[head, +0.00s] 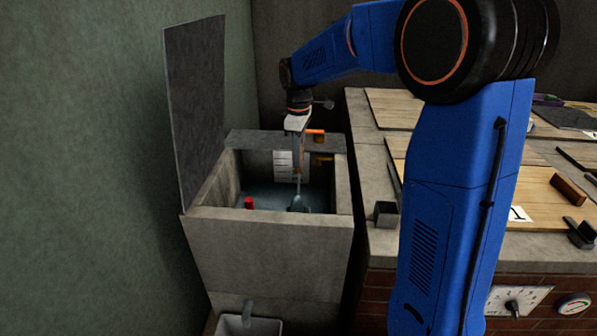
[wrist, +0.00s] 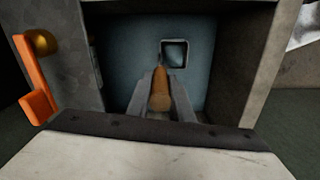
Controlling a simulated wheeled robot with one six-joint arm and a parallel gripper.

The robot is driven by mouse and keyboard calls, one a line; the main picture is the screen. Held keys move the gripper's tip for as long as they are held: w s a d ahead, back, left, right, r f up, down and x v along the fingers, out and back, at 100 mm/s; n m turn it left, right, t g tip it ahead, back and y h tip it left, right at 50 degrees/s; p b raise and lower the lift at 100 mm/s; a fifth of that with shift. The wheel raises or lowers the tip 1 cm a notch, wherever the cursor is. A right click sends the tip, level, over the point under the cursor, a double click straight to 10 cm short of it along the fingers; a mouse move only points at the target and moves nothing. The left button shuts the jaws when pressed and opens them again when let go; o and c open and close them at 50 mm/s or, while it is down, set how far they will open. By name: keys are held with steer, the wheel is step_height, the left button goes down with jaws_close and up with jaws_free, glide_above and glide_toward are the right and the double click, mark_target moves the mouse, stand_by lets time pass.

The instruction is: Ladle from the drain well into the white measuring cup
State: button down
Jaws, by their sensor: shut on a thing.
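The drain well (head: 265,240) is a grey stone box with dark liquid inside. Its flat lid (head: 195,110) stands upright at the left. My gripper (head: 299,165) points down into the well and is shut on the ladle's handle. In the wrist view, the wooden handle (wrist: 160,92) sits between my fingers. The ladle's bowl (head: 298,203) is low in the well, at or near the liquid; I cannot tell how deep. In the wrist view the liquid (wrist: 125,50) lies beyond the handle. I cannot make out a white measuring cup for certain.
A white marked scale (head: 283,165) is on the well's inner back wall, and a red piece (head: 249,203) shows near the front wall. An orange part (head: 315,132) is at the back rim. A counter with wooden boards (head: 535,200) lies right. A basin (head: 247,325) is below the spout.

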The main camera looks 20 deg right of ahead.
step_height(320, 180, up, 26)
steer(key=shift+f, duration=0.2)
stand_by(3.0)
steer(key=shift+s, duration=0.1)
